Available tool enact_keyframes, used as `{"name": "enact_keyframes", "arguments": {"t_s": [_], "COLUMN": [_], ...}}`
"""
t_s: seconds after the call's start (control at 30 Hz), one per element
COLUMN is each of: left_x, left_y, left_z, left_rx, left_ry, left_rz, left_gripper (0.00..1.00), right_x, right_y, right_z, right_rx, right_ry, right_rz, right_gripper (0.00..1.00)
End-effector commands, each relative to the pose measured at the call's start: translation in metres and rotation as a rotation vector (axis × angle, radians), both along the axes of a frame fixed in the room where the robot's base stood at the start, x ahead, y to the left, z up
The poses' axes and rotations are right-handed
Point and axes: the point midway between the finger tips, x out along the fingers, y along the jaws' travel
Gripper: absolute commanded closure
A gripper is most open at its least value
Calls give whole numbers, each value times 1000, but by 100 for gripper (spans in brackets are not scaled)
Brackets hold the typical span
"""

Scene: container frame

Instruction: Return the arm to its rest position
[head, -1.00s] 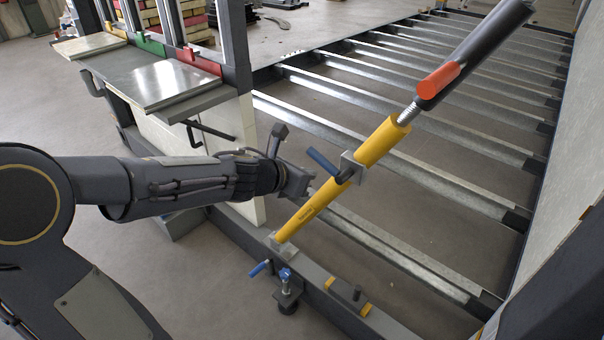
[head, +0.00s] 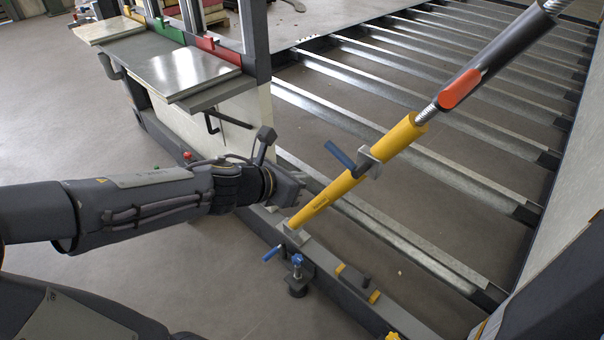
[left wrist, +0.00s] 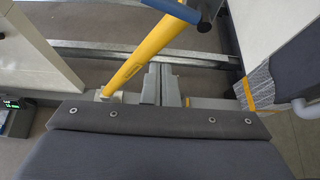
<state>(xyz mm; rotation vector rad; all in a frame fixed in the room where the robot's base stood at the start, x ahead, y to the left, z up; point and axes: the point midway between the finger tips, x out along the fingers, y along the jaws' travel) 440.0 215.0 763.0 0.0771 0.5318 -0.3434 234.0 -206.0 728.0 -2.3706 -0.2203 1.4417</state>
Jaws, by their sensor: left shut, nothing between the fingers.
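My left arm comes in from the left in the head view. Its gripper (head: 298,187) is shut and empty. It is close to the lower part of a yellow brace tube (head: 340,188), on its left in the picture; I cannot tell whether they touch. In the left wrist view the closed fingers (left wrist: 161,85) show just right of the yellow tube (left wrist: 145,55). My right gripper is not in view.
The brace, with a blue handle (head: 340,155) and a dark upper section (head: 480,65), slants over steel floor beams (head: 440,170). A blue-handled clamp (head: 297,270) sits on the dark frame rail. A metal shelf (head: 160,65) stands at upper left. Open floor lies left.

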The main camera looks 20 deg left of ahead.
Motion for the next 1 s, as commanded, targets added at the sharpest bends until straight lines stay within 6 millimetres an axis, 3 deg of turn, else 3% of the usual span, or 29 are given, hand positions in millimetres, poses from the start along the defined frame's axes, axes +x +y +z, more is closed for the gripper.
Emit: {"name": "enact_keyframes", "arguments": {"t_s": [0.33,0.47,0.57,0.73,0.87,1.0], "left_x": [0,-2,-13,-64,-110,-148], "left_y": [2,19,47,85,81,59], "left_z": [1,12,21,11,-10,-27], "left_rx": [-15,-191,-500,-1214,-1699,-2052], "left_ry": [1,25,70,206,351,513], "left_rz": [19,219,539,1192,1619,1962], "left_gripper": [100,100,100,100,100,100], "right_x": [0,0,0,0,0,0], "right_y": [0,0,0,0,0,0], "right_z": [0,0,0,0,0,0], "right_rx": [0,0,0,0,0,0], "right_ry": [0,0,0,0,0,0], "right_rz": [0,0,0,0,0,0], "right_gripper": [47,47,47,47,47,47]}}
